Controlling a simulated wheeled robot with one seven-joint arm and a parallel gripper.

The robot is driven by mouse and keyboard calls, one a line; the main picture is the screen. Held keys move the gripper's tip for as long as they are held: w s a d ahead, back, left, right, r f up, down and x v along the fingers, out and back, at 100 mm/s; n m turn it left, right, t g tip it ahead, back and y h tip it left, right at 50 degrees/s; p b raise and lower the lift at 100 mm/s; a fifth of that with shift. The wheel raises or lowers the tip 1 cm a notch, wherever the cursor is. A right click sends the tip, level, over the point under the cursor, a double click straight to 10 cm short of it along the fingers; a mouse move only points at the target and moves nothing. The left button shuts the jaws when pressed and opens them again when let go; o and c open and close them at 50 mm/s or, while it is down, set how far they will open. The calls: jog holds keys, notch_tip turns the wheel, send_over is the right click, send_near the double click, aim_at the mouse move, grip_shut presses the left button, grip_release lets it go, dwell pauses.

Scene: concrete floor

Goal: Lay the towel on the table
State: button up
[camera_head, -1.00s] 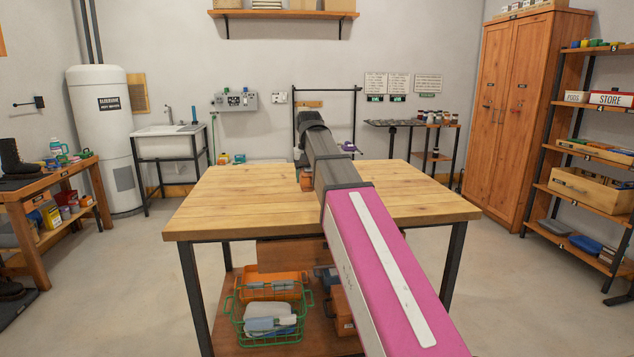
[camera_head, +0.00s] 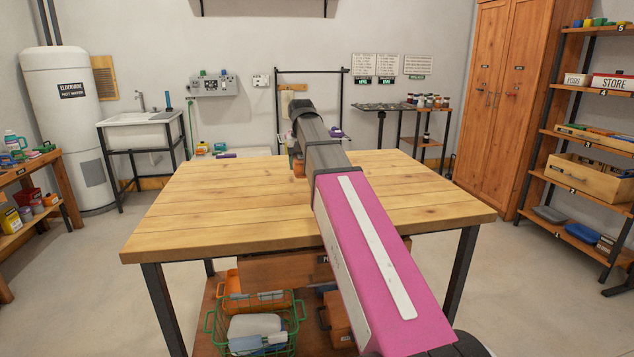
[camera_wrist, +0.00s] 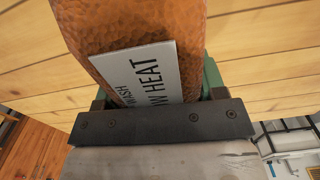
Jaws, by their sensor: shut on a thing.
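The towel (camera_wrist: 135,25) is an orange-brown, rough-textured roll or fold in the wrist view, with a white care tag reading "WASH" and "LOW HEAT". My gripper (camera_wrist: 155,90) is shut on it, with green fingers on either side. In the head view, only a small orange-brown bit of the towel (camera_head: 298,168) shows under the arm's far end. The table (camera_head: 200,205) has a light plank top, and the towel is over its far part. I cannot tell whether the towel touches the top. My arm hides part of the table.
The visible tabletop is bare on both sides of my arm. A green wire basket (camera_head: 255,325) and orange bins stand on the lower shelf. A black rail frame (camera_head: 312,71) and a sink (camera_head: 140,130) are behind the table. Shelving (camera_head: 590,130) stands at the right.

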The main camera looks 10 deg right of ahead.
jog(key=w+d+f, duration=0.1)
jog(key=d, duration=0.1)
jog(key=w+d+f, duration=0.1)
jog(key=d+f, duration=0.1)
jog(key=w+d+f, duration=0.1)
jog(key=d, duration=0.2)
jog(key=shift+w+f, duration=0.1)
jog(key=shift+f, duration=2.25)
jog(key=o, duration=1.1)
jog(key=shift+f, duration=0.1)
notch_tip(320, 180, up, 12)
